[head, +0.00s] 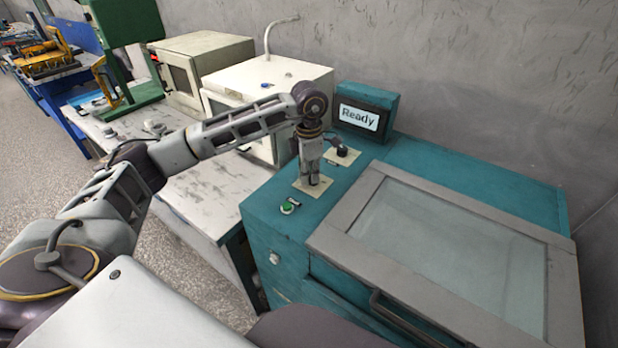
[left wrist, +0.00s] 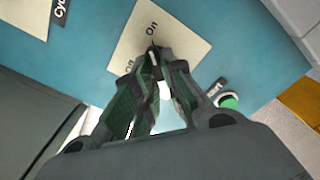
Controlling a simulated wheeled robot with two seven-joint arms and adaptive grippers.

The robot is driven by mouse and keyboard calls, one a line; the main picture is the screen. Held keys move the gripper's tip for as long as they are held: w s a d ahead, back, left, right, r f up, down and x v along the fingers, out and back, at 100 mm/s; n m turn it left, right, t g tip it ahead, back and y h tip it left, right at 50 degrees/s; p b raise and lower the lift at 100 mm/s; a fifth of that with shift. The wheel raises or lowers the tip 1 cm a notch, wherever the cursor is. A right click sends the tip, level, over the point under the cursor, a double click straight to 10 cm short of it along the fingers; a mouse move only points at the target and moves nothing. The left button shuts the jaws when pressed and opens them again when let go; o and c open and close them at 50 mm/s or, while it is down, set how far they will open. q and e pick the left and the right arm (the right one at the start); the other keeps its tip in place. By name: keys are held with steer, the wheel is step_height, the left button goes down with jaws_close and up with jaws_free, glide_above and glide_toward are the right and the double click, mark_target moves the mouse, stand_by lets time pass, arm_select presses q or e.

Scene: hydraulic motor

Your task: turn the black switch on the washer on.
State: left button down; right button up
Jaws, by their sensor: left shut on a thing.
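The teal washer (head: 262,215) stands at the right in the head view. My left gripper (head: 314,182) reaches down onto the cream switch plate (head: 300,186) on its top. In the left wrist view, the left gripper (left wrist: 155,68) is shut on the black switch (left wrist: 153,53), which shows between the fingertips with a white mark. The mark points roughly toward the word "On" on the plate (left wrist: 180,42). Most of the switch is hidden by the fingers. The right gripper is not in view.
A green button (head: 289,207) sits in front of the switch plate. A black knob (head: 342,150) on another plate lies behind it. The display (head: 360,117) reads "Ready". The framed glass lid (head: 455,255) is closed. A worktable (head: 205,200) with machines stands at left.

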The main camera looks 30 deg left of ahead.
arm_select(q)
steer(key=shift+w+m, duration=0.1)
steer(key=shift+m, duration=0.4)
steer(key=c, duration=1.5)
jaws_free()
step_height(320, 180, up, 12)
